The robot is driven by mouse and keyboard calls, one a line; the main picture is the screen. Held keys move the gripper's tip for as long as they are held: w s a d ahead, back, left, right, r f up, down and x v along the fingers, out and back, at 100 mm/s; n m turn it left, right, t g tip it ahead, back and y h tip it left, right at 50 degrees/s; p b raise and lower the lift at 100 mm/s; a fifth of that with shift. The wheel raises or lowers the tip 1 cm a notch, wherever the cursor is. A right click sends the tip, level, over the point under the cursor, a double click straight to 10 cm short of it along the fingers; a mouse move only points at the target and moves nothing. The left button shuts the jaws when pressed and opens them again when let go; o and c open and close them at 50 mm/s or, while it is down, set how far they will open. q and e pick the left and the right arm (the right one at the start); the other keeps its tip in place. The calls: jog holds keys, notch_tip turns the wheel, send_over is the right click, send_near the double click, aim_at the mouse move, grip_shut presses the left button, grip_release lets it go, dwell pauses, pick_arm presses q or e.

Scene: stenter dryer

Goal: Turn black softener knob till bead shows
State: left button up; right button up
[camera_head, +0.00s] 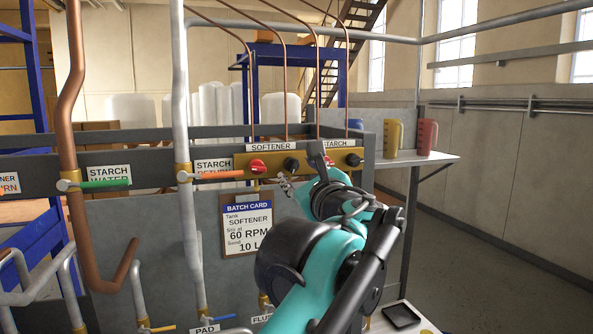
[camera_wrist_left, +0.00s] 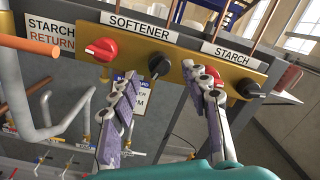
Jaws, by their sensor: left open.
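The black softener knob (camera_head: 291,163) is on a brass panel (camera_wrist_left: 190,60) under the SOFTENER label, to the right of a red knob (camera_wrist_left: 102,49). In the left wrist view the black softener knob (camera_wrist_left: 160,65) shows between the two spread fingers of my left gripper (camera_wrist_left: 168,82). The fingers are open, apart from it on both sides, and hold nothing. In the head view my left gripper (camera_head: 301,170) is in front of the panel, close to the knob. I cannot tell the exact gap. No bead can be made out. My right gripper is not in view.
A black starch knob (camera_wrist_left: 250,90) sits further right; the red knob beside it is partly hidden by a finger. Pipes with an orange-handled valve (camera_head: 218,174) stand left. A batch card (camera_head: 247,224) hangs below. Yellow and red jugs (camera_head: 426,137) stand on a shelf.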

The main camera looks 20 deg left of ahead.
pick_arm(q)
jog(key=v, duration=0.9)
jog(key=shift+s, duration=0.35)
jog(key=shift+d, duration=0.1)
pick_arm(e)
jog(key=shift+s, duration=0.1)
